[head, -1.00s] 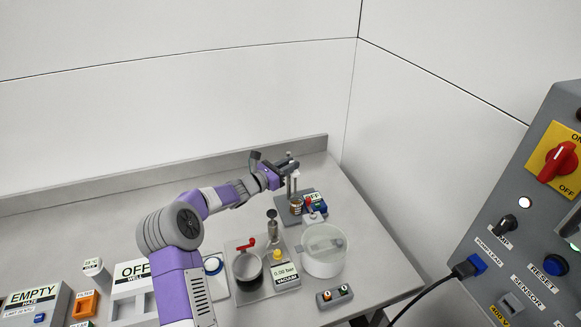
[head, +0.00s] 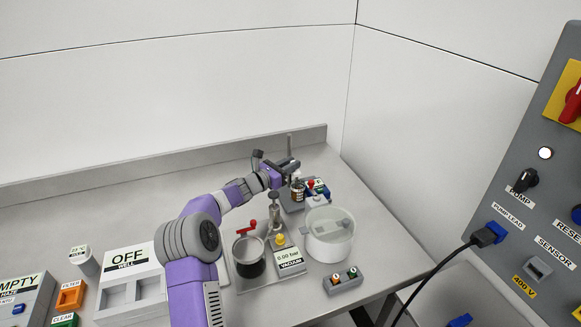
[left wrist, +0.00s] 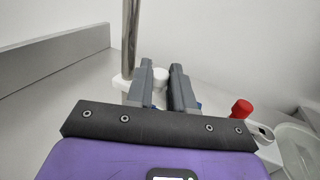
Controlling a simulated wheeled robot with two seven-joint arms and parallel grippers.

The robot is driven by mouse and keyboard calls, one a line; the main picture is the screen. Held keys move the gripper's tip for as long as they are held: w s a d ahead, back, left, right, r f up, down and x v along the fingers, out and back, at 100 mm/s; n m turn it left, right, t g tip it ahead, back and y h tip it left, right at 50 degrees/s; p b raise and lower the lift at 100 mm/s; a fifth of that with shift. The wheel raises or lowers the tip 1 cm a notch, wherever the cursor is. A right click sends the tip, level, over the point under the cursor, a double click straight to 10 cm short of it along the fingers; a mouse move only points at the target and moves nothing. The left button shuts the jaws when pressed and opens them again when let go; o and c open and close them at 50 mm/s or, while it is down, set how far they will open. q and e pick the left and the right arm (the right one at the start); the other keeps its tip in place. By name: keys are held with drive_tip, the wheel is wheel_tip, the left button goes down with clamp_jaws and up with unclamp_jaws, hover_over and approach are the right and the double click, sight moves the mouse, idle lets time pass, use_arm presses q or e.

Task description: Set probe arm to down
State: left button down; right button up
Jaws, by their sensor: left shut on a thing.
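The probe arm is a small white piece on an upright metal post (head: 289,145) at the back right of the bench. In the left wrist view, the post (left wrist: 130,40) rises left of my fingers, with a white collar on it. A white round end of the arm (left wrist: 161,76) shows between the fingertips. The gripper hides most of the arm in the head view. My right gripper is not in view.
A red knob (left wrist: 241,108) stands right of my fingers. A clear round tub (head: 330,240) and a vacuum unit with a dark pot (head: 249,262) stand in front. The bench's back ledge (head: 220,158) is close behind. A grey control panel (head: 535,200) stands at right.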

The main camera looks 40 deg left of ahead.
use_arm(q)
drive_tip(key=shift+a, duration=0.1)
drive_tip(key=c, duration=1.3)
unclamp_jaws()
drive_tip(key=shift+s, duration=0.1)
drive_tip(key=shift+o, duration=0.2)
drive_tip(key=v, duration=0.7)
drive_tip(key=shift+s, duration=0.3)
